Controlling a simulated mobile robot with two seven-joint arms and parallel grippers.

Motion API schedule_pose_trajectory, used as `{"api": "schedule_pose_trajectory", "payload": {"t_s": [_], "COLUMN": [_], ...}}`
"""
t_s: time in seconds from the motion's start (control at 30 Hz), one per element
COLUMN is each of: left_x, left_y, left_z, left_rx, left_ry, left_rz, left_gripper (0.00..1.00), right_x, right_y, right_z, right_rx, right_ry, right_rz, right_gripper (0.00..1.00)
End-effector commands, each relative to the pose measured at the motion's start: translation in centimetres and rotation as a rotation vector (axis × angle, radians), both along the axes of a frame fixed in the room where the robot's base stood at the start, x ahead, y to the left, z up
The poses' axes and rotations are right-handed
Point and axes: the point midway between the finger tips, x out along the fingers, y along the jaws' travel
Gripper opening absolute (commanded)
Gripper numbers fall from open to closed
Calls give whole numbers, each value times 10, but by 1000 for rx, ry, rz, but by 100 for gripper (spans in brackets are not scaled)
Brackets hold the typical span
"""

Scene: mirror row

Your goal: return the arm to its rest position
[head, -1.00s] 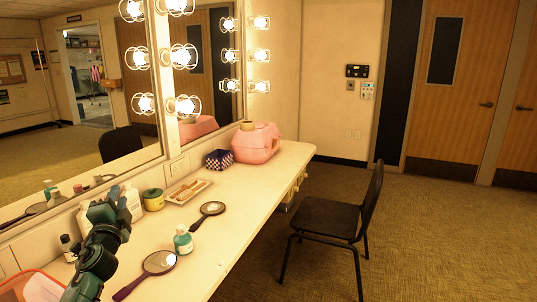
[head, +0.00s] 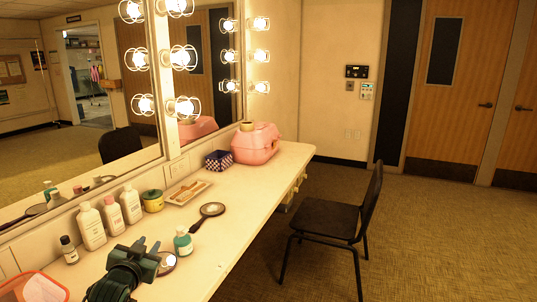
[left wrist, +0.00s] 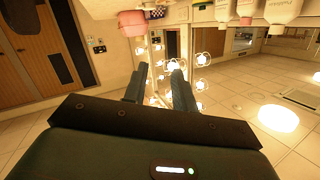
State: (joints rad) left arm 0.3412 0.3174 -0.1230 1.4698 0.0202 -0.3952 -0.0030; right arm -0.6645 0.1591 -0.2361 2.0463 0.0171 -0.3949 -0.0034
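My left gripper (head: 147,245) is dark green and low over the near part of the white counter in the head view. Its arm comes in from the bottom left. In the left wrist view its two fingers (left wrist: 158,85) stand apart with nothing between them, so it is open and empty. In the head view it covers most of a hand mirror (head: 168,263), whose handle is hidden. I cannot tell whether it touches the mirror. My right gripper is not in view.
A pink case (head: 255,145) is farther back. A black chair (head: 333,217) stands right of the counter.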

Motion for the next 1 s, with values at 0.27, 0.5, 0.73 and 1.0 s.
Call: {"api": "schedule_pose_trajectory", "payload": {"t_s": [0.27, 0.5, 0.73, 1.0], "left_x": [-123, -266, -339, -348], "left_y": [-77, -140, -166, -169], "left_z": [-118, -174, -180, -180], "left_rx": [-75, -200, -279, -289], "left_ry": [191, 367, 455, 466], "left_rz": [-116, -185, -197, -198], "left_gripper": [27, 27, 27, 27], "right_x": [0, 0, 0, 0], "right_y": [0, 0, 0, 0], "right_z": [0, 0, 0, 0], "right_rx": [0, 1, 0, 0], "right_ry": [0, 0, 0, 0], "right_rz": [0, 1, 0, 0], "right_gripper": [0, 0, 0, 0]}}
